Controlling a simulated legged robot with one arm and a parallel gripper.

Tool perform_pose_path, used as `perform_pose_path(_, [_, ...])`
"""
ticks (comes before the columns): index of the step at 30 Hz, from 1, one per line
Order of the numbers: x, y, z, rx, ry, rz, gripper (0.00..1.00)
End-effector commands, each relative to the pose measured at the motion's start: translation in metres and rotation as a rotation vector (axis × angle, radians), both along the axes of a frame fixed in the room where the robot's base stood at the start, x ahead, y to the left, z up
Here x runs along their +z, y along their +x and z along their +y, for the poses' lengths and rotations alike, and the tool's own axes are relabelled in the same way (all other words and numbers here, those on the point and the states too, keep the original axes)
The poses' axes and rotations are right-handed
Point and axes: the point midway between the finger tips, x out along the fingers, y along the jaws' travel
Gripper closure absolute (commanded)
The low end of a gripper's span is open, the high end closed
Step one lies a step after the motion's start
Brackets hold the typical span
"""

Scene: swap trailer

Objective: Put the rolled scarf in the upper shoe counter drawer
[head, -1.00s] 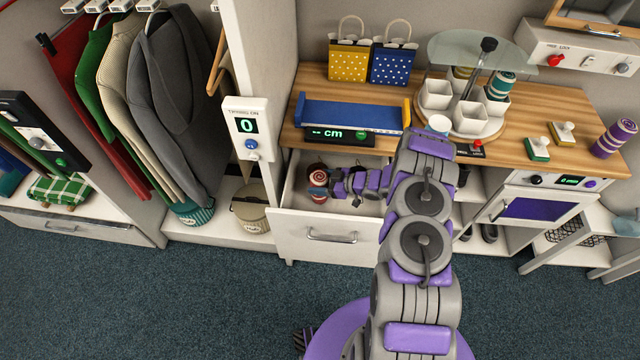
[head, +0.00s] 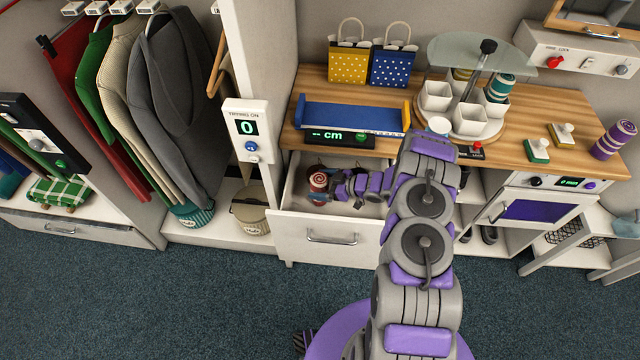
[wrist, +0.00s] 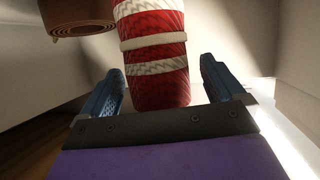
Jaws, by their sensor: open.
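A red and white patterned roll with white bands, seemingly the rolled scarf (wrist: 155,75), fills the middle of the wrist view. In the head view its spiral end (head: 318,179) shows inside the pulled-out upper drawer (head: 318,236) of the shoe counter. My gripper (head: 329,190) reaches into this drawer from the right. Its two blue fingers are open, one on each side of the roll, with gaps visible beside it. Whether the roll rests on the drawer floor is hidden.
A brown roll (wrist: 78,18) is at the upper left of the wrist view. The countertop (head: 560,100) above the drawer holds a blue measuring tray (head: 350,117), a carousel with white cups (head: 435,95) and a purple banded roll (head: 613,139).

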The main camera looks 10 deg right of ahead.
Motion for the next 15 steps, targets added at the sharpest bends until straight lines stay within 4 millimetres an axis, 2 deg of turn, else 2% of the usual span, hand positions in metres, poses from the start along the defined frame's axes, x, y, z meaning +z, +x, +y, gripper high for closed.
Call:
perform_pose_path(9, [0.02, -0.022, -0.039, -0.005, 0.0, -0.001, 0.04])
perform_pose_path(15, [0.026, -0.031, -0.052, -0.001, -0.001, 0.0, 0.04])
